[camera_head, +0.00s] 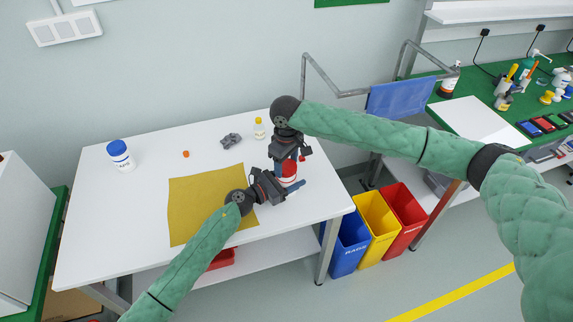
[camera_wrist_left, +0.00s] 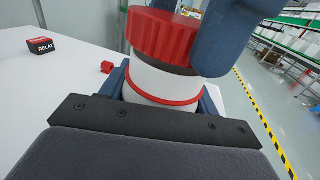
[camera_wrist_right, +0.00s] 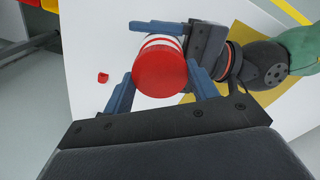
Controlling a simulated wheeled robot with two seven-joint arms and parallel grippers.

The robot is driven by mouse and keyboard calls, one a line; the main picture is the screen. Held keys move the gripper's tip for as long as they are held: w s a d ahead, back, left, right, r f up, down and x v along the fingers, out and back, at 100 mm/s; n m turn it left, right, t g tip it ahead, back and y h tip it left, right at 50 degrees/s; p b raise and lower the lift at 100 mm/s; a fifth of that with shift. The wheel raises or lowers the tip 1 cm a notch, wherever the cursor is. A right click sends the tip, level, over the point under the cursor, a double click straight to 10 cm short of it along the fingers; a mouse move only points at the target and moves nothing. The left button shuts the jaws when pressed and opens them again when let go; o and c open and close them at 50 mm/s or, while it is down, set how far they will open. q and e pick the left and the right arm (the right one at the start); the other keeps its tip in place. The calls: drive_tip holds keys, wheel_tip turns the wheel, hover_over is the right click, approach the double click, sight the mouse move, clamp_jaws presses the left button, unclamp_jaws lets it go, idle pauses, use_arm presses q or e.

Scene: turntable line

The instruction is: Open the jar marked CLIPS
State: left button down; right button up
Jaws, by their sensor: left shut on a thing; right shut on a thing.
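A white jar with a red lid (camera_head: 289,168) stands near the right end of the white table. Its white body with a red ring shows in the left wrist view (camera_wrist_left: 160,85); no lettering on it is readable. My left gripper (camera_head: 290,187) is shut around the body from the side. My right gripper (camera_head: 290,158) comes from above and is shut on the red lid (camera_wrist_right: 160,70), a finger on either side. A dark band shows under the lid in the left wrist view; I cannot tell whether the lid is loose. A blue-lidded jar marked CAPS (camera_head: 121,156) stands far left.
A mustard mat (camera_head: 185,205) lies mid-table. A grey part (camera_head: 231,140), a yellow-capped bottle (camera_head: 259,129) and an orange piece (camera_head: 186,154) lie behind it. A RELAY box (camera_wrist_left: 40,47) and a small red piece (camera_wrist_left: 107,67) are near the jar. Bins (camera_head: 375,217) stand right of the table.

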drive_tip(key=shift+r, duration=0.25)
drive_tip(key=shift+r, duration=1.95)
use_arm(q)
drive_tip(key=shift+c, duration=1.5)
unclamp_jaws()
drive_tip(key=b, duration=0.4)
hover_over(264, 204)
drive_tip(key=shift+d+f, duration=0.1)
drive_tip(key=shift+f, duration=0.05)
use_arm(e)
wheel_tip(264, 204, down, 4)
drive_tip(key=shift+f, duration=0.2)
use_arm(q)
drive_tip(key=shift+s+a+b, duration=0.3)
drive_tip(key=shift+s+a, duration=0.05)
drive_tip(key=shift+a, duration=0.2)
use_arm(e)
drive_tip(key=shift+f, duration=0.15)
use_arm(q)
drive_tip(key=shift+s+a, duration=0.1)
drive_tip(key=shift+s, duration=0.1)
use_arm(e)
drive_tip(key=shift+s+f, duration=0.1)
